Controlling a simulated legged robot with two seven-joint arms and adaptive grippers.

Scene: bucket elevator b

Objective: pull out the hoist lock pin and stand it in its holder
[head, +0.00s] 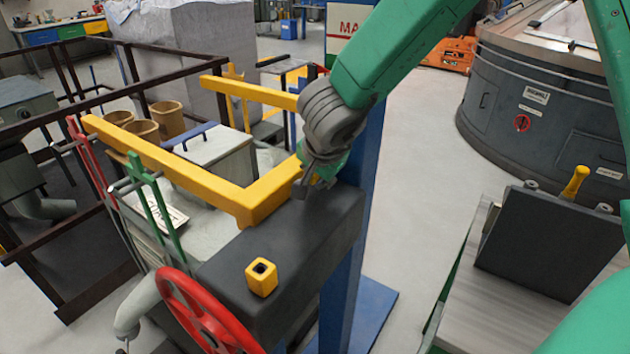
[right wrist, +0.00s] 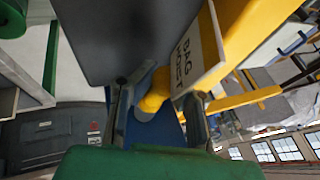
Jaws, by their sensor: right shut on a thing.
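My right gripper (head: 308,188) is at the far end of the dark grey box-shaped beam (head: 285,245), just beside the yellow frame. In the right wrist view the fingers of this gripper (right wrist: 160,105) are shut around a yellow rounded handle (right wrist: 155,90), which looks like the hoist lock pin. A "BAG HOIST" sign (right wrist: 200,50) is close by it. The pin's shaft is hidden, so I cannot tell how far it sits in the beam. A yellow square socket with a dark hole (head: 262,277) stands on the near part of the beam, empty. My left gripper is not in view.
A yellow frame (head: 180,165) reaches left from the beam. A red handwheel (head: 205,315) is below it, and a blue post (head: 350,270) stands beside it. On the right, a dark block (head: 535,250) on a bench bears a yellow-handled piece (head: 575,182).

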